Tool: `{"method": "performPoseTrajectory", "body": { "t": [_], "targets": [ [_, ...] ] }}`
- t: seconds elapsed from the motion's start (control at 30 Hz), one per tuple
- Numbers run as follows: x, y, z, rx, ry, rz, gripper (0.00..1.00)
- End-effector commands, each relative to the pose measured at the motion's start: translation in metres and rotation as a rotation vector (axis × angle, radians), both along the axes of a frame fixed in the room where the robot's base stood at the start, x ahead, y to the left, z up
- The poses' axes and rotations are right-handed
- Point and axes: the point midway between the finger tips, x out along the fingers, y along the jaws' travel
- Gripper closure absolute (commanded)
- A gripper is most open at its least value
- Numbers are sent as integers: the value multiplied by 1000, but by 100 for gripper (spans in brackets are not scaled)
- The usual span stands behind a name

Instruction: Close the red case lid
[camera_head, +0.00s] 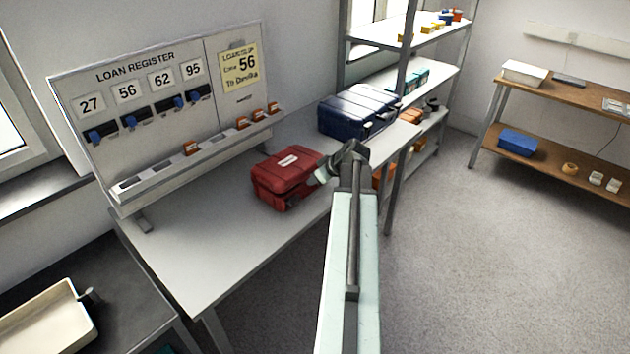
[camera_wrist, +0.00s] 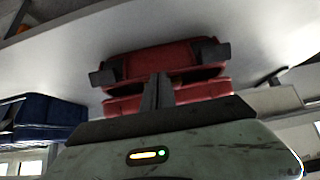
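The red case (camera_head: 288,177) stands on the grey table with its lid (camera_head: 290,163) down over the base. A pale label is on the lid. In the wrist view the red case (camera_wrist: 160,61) shows two dark latches and a dark gap or seam between its red parts; I cannot tell whether the lid is fully seated. My gripper (camera_head: 322,174) is at the case's right side, close to it; I cannot tell whether it touches. In the wrist view the fingers of my gripper (camera_wrist: 158,92) are together, with nothing seen between them, and hide part of the case.
A dark blue case (camera_head: 355,110) stands behind the red one on the table (camera_head: 195,255). The loan register board (camera_head: 160,105) stands along the wall with several tags. Metal shelving (camera_head: 410,75) is beyond. A cream tray (camera_head: 45,322) is at the lower left. The floor at right is clear.

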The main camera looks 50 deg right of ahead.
Motion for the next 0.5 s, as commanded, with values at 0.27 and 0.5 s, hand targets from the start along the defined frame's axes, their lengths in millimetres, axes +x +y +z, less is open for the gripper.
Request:
{"method": "performPoseTrajectory", "body": {
  "t": [0.27,0.5],
  "targets": [
    [3,0,48,0,-2,0,100],
    [-42,0,100,0,-1,-6,100]
  ]
}}
